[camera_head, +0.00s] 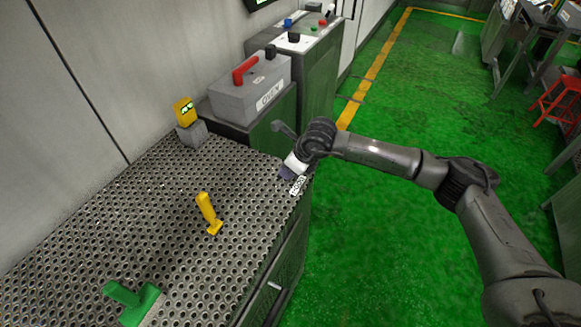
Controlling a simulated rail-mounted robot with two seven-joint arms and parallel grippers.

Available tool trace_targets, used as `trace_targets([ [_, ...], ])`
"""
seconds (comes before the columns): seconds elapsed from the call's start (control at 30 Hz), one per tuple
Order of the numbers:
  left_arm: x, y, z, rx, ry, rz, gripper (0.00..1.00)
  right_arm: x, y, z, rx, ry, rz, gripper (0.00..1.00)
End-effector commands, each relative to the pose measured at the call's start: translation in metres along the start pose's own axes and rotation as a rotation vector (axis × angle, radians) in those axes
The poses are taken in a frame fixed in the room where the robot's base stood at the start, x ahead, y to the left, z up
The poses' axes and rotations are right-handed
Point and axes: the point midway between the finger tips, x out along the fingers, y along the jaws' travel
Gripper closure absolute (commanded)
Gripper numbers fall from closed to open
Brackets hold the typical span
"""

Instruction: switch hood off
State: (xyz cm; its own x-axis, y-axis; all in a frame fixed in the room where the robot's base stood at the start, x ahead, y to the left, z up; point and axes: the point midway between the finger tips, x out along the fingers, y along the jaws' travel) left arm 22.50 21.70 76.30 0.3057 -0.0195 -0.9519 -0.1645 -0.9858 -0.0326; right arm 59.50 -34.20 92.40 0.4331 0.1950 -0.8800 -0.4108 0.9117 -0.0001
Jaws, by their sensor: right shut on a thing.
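The hood switch (286,174) is a small dark bluish-grey piece near the right edge of the perforated metal bench top. A white label (298,185), seemingly reading HOOD, is beside it. My right gripper (292,168) reaches down to it from the upper right and is shut on it. The gripper covers most of the switch, so its exact position cannot be told. My left gripper is not in view.
A grey oven box (250,92) with a red handle stands behind. Green floor is open to the right.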

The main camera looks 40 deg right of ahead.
Motion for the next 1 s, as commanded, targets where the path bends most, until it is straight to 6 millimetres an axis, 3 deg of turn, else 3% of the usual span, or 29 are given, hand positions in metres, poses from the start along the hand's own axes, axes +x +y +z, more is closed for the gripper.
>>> trace_targets([
  [0.13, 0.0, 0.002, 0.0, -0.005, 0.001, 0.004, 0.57, -0.001, 0.0, 0.002, -0.001, -0.005, 0.0, 1.0],
  [0.17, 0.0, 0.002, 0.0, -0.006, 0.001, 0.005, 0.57, -0.001, 0.0, 0.002, -0.001, -0.005, 0.0, 0.63],
  [0.4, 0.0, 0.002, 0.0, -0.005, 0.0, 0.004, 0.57, 0.0, 0.0, 0.001, -0.001, -0.002, 0.0, 0.4],
  [0.73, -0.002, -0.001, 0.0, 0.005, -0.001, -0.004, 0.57, -0.006, 0.0, 0.001, -0.001, -0.001, 0.0, 0.4],
  [1.0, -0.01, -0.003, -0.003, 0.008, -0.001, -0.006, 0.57, -0.051, -0.001, 0.001, 0.0, -0.002, -0.002, 0.4],
])
